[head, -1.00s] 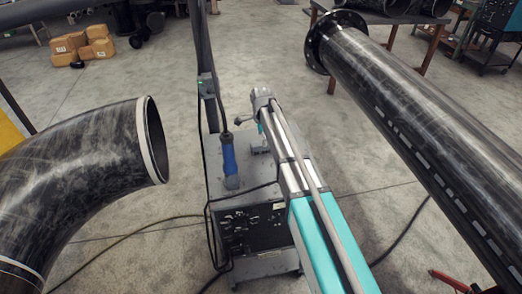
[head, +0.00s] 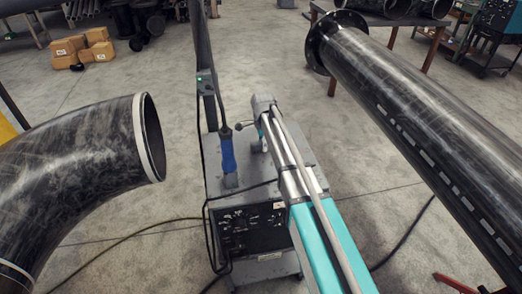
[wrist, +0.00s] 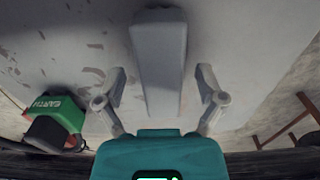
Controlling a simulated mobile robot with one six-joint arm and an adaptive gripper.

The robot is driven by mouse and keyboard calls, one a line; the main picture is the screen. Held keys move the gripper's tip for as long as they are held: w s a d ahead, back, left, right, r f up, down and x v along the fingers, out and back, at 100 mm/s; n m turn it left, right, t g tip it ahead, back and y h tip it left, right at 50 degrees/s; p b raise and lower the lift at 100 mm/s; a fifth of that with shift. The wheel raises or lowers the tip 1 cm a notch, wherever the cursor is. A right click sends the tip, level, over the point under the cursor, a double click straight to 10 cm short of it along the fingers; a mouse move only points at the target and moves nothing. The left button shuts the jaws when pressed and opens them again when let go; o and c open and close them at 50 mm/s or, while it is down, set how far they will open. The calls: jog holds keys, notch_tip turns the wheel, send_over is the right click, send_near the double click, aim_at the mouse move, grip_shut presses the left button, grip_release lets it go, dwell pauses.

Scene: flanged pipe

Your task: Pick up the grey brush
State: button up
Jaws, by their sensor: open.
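The grey brush (wrist: 160,65) is a long, plain grey block in the wrist view. It lies on the worn pale top of the cart. My gripper (wrist: 160,88) is open, with one finger on each side of the brush's near part. I see gaps between the brush and both fingers. In the head view my arm reaches over the cart top (head: 215,180), and a small grey part, perhaps the brush, shows beside the arm's end.
A blue-handled tool (head: 228,155) stands on the cart, left of my arm. A green and black item marked EARTH (wrist: 58,120) lies left of my gripper. A black elbow pipe (head: 75,165) is at left and a long flanged pipe (head: 420,130) at right.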

jog(key=shift+f+b, duration=0.4)
jog(key=shift+f, duration=0.3)
grip_shut()
dwell(0.4)
